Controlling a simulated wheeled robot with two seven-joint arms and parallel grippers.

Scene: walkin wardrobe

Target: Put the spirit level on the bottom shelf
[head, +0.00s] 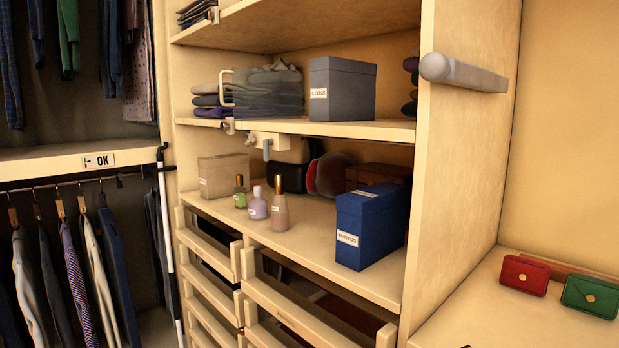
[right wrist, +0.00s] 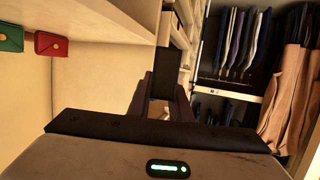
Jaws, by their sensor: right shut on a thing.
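In the right wrist view my right gripper (right wrist: 165,100) is shut on a dark, narrow, block-ended thing (right wrist: 168,65). It appears to be the spirit level seen nearly end-on, but its markings and full length are hidden. My left gripper is not in view. In the head view neither gripper shows clearly; only a small dark tip is at the bottom edge. The lower open shelf (head: 290,240), above the drawers, holds a blue PHOTOS box (head: 372,225), three bottles (head: 257,205) and a beige box (head: 223,175). A higher shelf (head: 350,129) is above it.
A grey COINS box (head: 342,88) and folded clothes (head: 265,92) are on the higher shelf. A wooden side panel (head: 455,160) with a rod end (head: 463,72) divides it from a right-hand surface with red (head: 524,275) and green (head: 591,295) purses. Drawers (head: 320,315) stand below.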

